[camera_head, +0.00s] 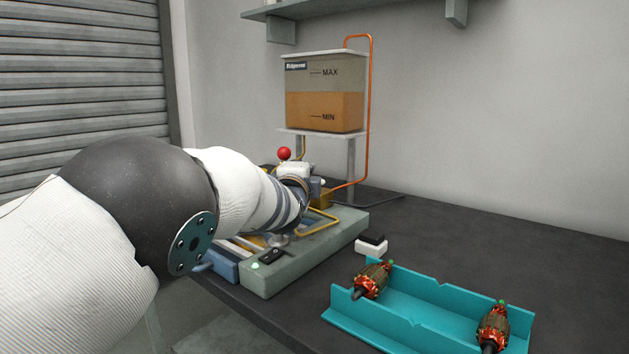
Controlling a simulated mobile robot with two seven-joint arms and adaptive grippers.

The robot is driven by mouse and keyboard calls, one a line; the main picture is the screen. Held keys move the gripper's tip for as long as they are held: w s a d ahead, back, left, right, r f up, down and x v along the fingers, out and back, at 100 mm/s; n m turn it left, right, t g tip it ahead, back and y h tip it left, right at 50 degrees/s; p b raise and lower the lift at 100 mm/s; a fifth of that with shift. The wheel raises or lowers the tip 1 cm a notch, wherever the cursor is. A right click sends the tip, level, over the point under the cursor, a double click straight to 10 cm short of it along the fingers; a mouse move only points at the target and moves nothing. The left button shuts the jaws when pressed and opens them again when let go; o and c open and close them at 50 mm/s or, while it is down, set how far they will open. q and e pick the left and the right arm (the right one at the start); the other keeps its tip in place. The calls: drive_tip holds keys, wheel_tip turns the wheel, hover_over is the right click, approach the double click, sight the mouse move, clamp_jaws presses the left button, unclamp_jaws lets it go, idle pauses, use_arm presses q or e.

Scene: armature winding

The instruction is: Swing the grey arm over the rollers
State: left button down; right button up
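My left arm comes in from the left and reaches over the machine with the grey-green base (300,262). The arm covers most of the machine's middle. The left gripper's fingers are hidden behind my own wrist, so I cannot see whether they hold anything. A red ball knob (284,153) stands just above the far side of the wrist. The grey arm and the rollers cannot be made out behind my arm. A bent yellow rod (320,226) shows at the machine's right side. My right gripper is not in view.
A tank (325,92) of amber liquid stands behind on a raised stand, with a copper pipe (370,100). A teal tray (418,308) with two copper-wound armatures (372,280) (493,328) lies front right. A small black-and-white block (371,245) sits beside the base. The dark bench (500,245) is clear at right.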

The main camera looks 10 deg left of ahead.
use_arm(q)
drive_tip(key=s, duration=1.2)
drive_tip(key=shift+a, duration=0.15)
drive_tip(key=shift+r, duration=0.1)
